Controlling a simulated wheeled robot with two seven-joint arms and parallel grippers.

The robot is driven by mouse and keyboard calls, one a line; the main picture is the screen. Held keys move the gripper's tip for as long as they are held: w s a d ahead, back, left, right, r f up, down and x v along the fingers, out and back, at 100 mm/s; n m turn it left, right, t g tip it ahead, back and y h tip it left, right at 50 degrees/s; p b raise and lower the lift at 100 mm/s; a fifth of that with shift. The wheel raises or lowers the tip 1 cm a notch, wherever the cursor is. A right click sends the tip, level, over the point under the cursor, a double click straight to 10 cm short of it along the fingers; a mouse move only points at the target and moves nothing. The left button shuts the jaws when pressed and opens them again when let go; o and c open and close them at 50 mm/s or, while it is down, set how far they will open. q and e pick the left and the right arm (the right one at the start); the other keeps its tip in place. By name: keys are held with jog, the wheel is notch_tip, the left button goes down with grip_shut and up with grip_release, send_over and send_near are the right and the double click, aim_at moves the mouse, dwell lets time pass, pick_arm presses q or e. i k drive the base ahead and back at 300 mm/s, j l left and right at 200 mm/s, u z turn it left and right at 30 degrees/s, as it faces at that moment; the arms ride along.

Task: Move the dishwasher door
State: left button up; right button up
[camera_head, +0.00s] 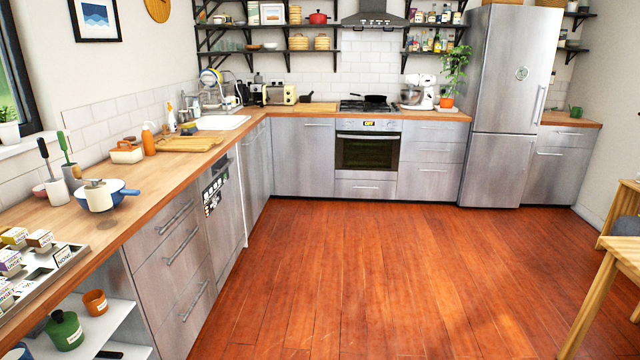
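The dishwasher door (224,218) is a grey steel front in the left run of cabinets, below the wooden counter. It stands upright and looks shut, roughly flush with the fronts beside it. A dark label sheet (214,192) is on its upper part, and a pale strip runs along its far edge. I see it at a steep angle, so a small gap would be hard to tell. Neither of my grippers is in view.
A drawer unit (172,265) with bar handles stands on the near side of the dishwasher. Open shelves (100,325) with pots are nearer still. The wooden floor (350,270) before the door is clear. A wooden table (622,255) is at the right edge.

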aim_at(222, 211)
jog(key=i, duration=2.3)
jog(key=j+u, duration=0.05)
